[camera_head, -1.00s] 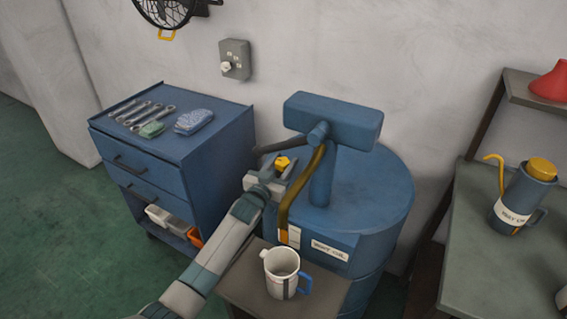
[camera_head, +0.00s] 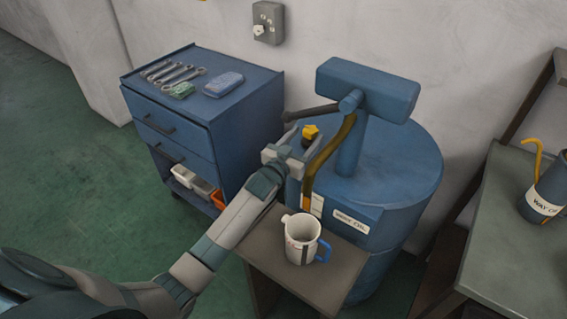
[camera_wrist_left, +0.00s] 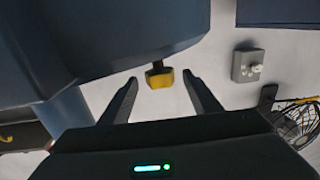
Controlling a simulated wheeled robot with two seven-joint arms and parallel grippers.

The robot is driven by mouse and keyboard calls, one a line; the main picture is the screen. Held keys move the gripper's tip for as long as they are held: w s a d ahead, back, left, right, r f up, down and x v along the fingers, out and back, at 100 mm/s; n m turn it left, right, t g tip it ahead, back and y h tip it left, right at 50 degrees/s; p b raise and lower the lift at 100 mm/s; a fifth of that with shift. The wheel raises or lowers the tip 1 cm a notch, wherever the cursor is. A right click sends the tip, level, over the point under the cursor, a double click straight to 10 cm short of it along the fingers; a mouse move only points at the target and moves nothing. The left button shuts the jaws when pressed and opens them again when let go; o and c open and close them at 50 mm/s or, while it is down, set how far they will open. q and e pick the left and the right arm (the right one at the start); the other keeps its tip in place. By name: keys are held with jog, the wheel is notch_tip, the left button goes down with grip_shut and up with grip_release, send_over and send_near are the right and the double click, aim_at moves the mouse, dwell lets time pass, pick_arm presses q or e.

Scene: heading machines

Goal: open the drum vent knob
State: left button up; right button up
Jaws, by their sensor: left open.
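The yellow vent knob (camera_head: 310,132) sits on top of the blue drum (camera_head: 400,190), left of the pump post. My left gripper (camera_head: 295,140) is at the near left side of the knob with its fingers apart. In the left wrist view the yellow knob (camera_wrist_left: 160,78) on its dark stem shows between and slightly beyond the open fingertips of my left gripper (camera_wrist_left: 162,88). No contact between finger and knob can be seen. My right gripper is not in view.
A blue pump head (camera_head: 368,90) with a dark handle and a brownish spout (camera_head: 325,160) stands close right of the gripper. A white mug (camera_head: 302,238) stands on a small table (camera_head: 270,240) in front. A blue tool cabinet (camera_head: 205,120) is at left.

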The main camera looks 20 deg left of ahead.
pick_arm(q)
jog(key=s+a+b, duration=0.1)
jog(key=s+b, duration=0.1)
jog(key=s, duration=1.1)
jog(key=shift+a, duration=0.35)
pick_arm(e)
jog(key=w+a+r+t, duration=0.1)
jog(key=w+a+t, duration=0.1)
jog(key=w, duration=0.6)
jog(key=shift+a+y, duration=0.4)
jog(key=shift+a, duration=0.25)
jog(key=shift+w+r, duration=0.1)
pick_arm(q)
jog(key=shift+s, duration=0.1)
